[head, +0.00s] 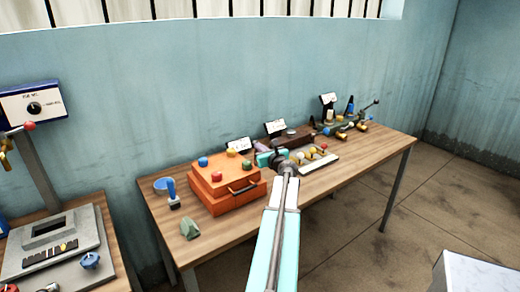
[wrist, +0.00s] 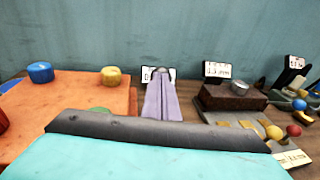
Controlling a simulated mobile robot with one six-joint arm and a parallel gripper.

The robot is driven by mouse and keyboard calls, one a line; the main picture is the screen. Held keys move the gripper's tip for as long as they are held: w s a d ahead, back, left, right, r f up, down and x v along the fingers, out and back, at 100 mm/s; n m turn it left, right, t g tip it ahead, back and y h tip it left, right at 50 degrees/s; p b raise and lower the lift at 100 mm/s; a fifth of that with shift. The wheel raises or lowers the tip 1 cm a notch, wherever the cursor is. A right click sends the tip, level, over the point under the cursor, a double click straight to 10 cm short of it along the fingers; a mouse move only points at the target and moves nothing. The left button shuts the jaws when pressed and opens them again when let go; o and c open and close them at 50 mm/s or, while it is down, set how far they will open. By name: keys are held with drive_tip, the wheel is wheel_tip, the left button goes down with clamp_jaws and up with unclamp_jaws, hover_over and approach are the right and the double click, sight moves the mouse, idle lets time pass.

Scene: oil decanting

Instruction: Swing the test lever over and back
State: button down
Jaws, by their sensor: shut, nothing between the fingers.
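My gripper (head: 256,144) is over the middle of the long table, right of the orange case. Its two lavender fingers are shut together and empty in the wrist view (wrist: 161,88). No part is clearly labelled as the test lever. A lever with a dark knob (head: 371,104) slants up at the far right end of the table, well away from my gripper. A red-knobbed lever (head: 29,126) sits on the left stand. A pale plate with several small ball knobs (head: 318,162) lies right of my gripper; it also shows in the wrist view (wrist: 292,158).
The orange case (head: 225,190) with coloured knobs stands left of my gripper. A brown block (wrist: 231,97) lies to the right. White cards stand along the back by the wall. The front right of the wooden table (head: 375,155) is clear.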

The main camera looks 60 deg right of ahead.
drive_tip(key=shift+r, duration=0.25)
drive_tip(key=b+v, duration=0.1)
drive_tip(key=v, duration=1.3)
drive_tip(key=shift+r, duration=0.2)
idle(0.5)
